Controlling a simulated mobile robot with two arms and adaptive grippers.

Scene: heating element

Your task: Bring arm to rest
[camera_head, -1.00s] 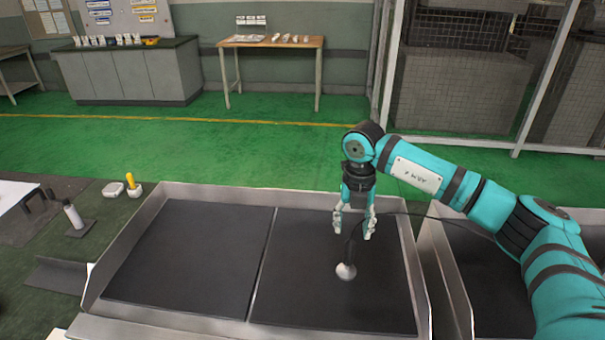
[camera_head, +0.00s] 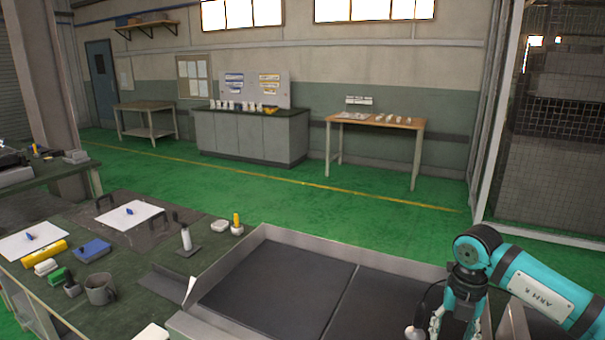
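My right arm comes in from the right. Its gripper (camera_head: 455,325) points down over the right part of the metal tray (camera_head: 262,236), low in the picture. Its fingers appear apart, but their tips are at or below the bottom edge. A silver bulb-shaped piece (camera_head: 413,333) with a black cable shows just left of the gripper, partly cut off by the picture's bottom edge. I cannot tell whether it touches the gripper. My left gripper is not in view.
Left of the tray, a dark green workbench (camera_head: 130,255) holds a grey mug (camera_head: 100,288), a white bottle (camera_head: 186,238), a yellow-handled tool (camera_head: 236,223) and white sheets. Cabinets and a wooden table (camera_head: 375,123) stand at the back. The green floor between is clear.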

